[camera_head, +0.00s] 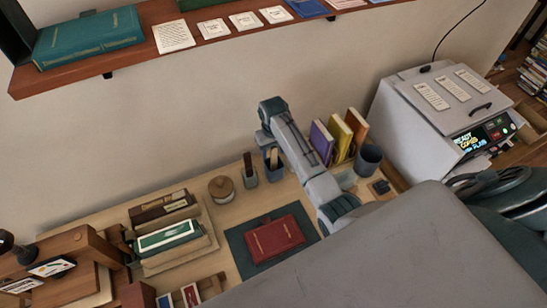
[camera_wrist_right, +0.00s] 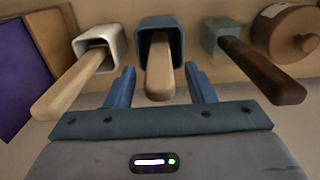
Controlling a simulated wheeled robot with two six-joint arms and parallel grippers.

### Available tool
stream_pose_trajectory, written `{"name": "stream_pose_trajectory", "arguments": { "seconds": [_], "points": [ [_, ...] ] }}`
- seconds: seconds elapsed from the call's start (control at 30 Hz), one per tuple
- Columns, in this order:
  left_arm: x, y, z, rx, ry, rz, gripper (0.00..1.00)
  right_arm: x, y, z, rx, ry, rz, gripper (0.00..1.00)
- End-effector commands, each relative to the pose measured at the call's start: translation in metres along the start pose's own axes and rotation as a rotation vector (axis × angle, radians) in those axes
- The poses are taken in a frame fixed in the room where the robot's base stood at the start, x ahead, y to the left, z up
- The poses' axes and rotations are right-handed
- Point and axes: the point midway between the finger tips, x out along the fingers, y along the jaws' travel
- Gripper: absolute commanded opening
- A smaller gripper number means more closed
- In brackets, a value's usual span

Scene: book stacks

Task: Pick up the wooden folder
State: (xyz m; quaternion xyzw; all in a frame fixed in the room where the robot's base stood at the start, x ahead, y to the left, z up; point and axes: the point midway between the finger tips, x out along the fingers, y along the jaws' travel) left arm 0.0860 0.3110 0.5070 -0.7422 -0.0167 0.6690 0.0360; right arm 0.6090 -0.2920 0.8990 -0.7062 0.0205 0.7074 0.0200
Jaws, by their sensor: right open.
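Several wooden-handled tools stand in cups. A light wooden tool (camera_wrist_right: 160,78) leans in a blue cup (camera_wrist_right: 174,30), and in the head view it shows just above that cup's rim (camera_head: 273,155). Another light wooden tool (camera_wrist_right: 68,88) is in a white cup (camera_wrist_right: 97,40), and a dark one (camera_wrist_right: 262,70) is in a grey-green cup (camera_wrist_right: 215,35). I cannot tell for certain which is the folder. My right gripper (camera_wrist_right: 162,78) is open, with one finger either side of the blue cup's tool. In the head view the right gripper (camera_head: 268,146) hangs over that cup. My left gripper is not in view.
A round wooden-lidded jar (camera_head: 221,188) stands left of the cups. Upright books (camera_head: 340,138) stand to the right. A red book (camera_head: 275,238) lies on a dark mat (camera_head: 240,252) in front. A shelf (camera_head: 190,48) overhangs at the back.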

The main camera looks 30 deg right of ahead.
Motion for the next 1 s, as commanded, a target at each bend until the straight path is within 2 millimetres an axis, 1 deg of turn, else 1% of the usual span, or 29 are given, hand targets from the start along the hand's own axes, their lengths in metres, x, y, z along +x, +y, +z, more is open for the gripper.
{"name": "stream_pose_trajectory", "arguments": {
  "seconds": [0.03,0.17,0.4,0.47,0.6,0.63,0.67,0.9,1.0],
  "points": [
    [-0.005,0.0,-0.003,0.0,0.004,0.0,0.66,0.005,-0.001,0.0,0.0,-0.004,-0.001,0.49],
    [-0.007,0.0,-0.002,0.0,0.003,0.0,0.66,0.016,-0.001,0.0,0.0,0.0,-0.001,0.49],
    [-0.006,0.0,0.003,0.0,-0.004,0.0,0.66,0.018,-0.001,0.0,0.0,0.0,-0.001,0.49],
    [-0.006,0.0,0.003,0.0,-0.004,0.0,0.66,0.018,-0.001,0.0,0.0,0.001,-0.001,0.37],
    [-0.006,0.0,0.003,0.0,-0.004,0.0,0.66,0.018,-0.001,0.0,0.0,0.001,-0.001,0.1],
    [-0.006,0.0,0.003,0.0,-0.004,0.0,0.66,0.018,-0.001,0.0,0.0,0.001,-0.001,0.04],
    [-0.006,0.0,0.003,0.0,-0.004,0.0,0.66,0.018,-0.001,0.0,0.0,0.001,-0.001,0.01],
    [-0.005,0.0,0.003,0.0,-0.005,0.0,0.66,0.017,-0.001,-0.001,0.0,0.002,-0.001,0.0],
    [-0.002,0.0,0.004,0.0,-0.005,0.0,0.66,0.011,-0.001,-0.001,0.0,0.004,0.0,0.0]
  ]
}}
